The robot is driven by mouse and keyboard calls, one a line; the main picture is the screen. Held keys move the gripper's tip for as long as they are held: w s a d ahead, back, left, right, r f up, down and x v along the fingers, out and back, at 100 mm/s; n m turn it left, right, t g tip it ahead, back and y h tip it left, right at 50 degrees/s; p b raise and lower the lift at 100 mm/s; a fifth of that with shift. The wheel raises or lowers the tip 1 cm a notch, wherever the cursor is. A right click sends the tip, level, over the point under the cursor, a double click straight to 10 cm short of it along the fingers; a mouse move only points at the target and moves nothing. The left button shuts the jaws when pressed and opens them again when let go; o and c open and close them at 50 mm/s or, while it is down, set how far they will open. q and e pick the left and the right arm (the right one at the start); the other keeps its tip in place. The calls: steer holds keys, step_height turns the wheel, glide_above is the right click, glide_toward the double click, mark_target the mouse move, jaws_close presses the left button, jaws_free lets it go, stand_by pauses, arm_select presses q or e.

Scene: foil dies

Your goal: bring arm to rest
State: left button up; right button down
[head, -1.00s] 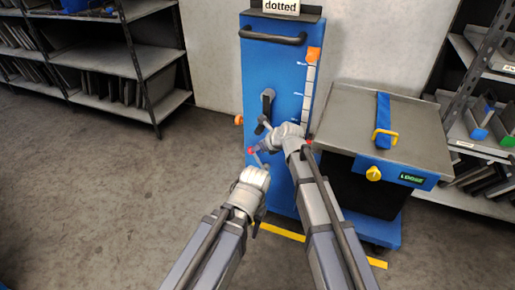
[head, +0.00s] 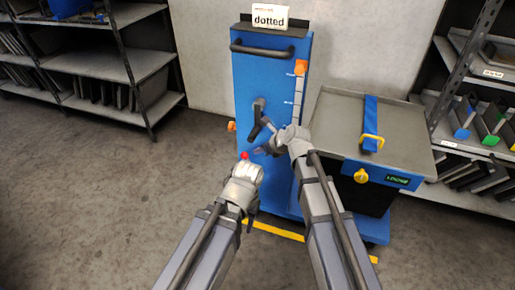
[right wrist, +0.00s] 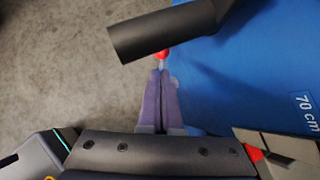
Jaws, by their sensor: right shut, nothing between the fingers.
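My right gripper (head: 259,150) is in front of the blue cabinet, just below its dark crank handle (head: 258,128). In the right wrist view, its two purple fingers (right wrist: 161,76) are together with nothing between them. The dark bar of the handle (right wrist: 165,36) lies beyond and above the fingertips, apart from them as far as I can tell. A small red ball (right wrist: 162,54) shows just past the tips. My left gripper (head: 244,168) is lower and to the left, in front of the cabinet's left edge; its fingers are too unclear to judge.
The blue cabinet (head: 281,75) carries a "dotted" sign (head: 270,17) and an orange slider (head: 300,67) on a scale. A grey-topped bench (head: 335,110) with a yellow handle (head: 372,141) adjoins it. Shelves stand on both sides. The floor (head: 100,190) at left is clear.

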stand_by(0.3)
steer(key=s+d+f+n+g+h, duration=0.3)
steer(key=s+d+n, duration=0.65)
steer(key=n, duration=0.45)
steer(key=s+d+f+n+g+h, duration=0.2)
steer(key=s+d+f+n+h, duration=0.1)
steer(key=s+d+n, duration=0.75)
steer(key=s+a+n+g+h, duration=0.1)
steer(key=s+a+n, duration=0.2)
steer(key=a, duration=0.3)
steer(key=s+a+n, duration=0.3)
steer(key=a, duration=0.4)
step_height(320, 180, up, 31)
steer(key=p, duration=3)
steer(key=shift+w+d+f+p, duration=0.15)
steer(key=shift+p, duration=0.15)
